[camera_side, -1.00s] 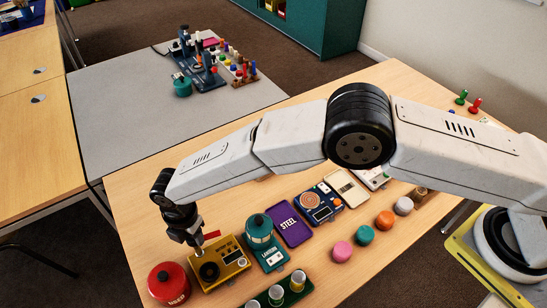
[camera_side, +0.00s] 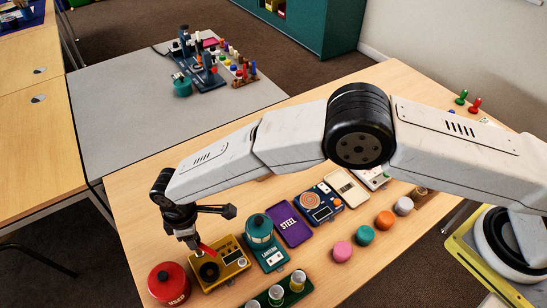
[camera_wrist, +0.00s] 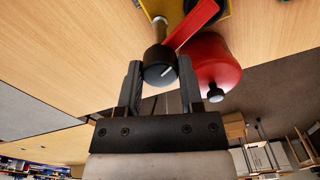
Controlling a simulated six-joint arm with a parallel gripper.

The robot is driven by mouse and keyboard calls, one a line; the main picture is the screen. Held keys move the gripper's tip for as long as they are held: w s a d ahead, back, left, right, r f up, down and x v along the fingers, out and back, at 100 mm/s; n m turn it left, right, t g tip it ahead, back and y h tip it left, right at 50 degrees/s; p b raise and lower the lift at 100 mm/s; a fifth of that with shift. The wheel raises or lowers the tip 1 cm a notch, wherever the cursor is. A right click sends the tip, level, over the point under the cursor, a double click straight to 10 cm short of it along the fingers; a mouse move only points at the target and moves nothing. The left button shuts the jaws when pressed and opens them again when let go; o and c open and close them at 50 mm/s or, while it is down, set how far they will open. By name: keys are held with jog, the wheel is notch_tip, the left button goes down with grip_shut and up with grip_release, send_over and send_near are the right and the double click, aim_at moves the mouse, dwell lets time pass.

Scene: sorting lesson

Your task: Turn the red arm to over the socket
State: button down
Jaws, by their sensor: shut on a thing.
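My gripper (camera_side: 194,244) points down at the back left corner of the yellow device (camera_side: 234,266). The red arm (camera_wrist: 192,24) reaches out from beside the knob. In the side view the red arm (camera_side: 207,249) slants down and right towards a dark round part (camera_side: 208,271) on the device. I cannot tell for sure whether that part is the socket.
A red pot (camera_side: 166,287) stands close on the left of the device. A teal lantern (camera_side: 262,240) stands on its right, with a purple case (camera_side: 290,225) beyond. A green rack (camera_side: 272,303) is at the front. Bare tabletop (camera_side: 150,210) lies behind.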

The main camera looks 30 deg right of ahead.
jog(key=m, duration=0.4)
jog(key=shift+m, duration=0.3)
dwell(0.4)
jog(key=shift+c, duration=1.2)
grip_release()
jog(key=shift+r, duration=0.2)
jog(key=shift+r, duration=3.7)
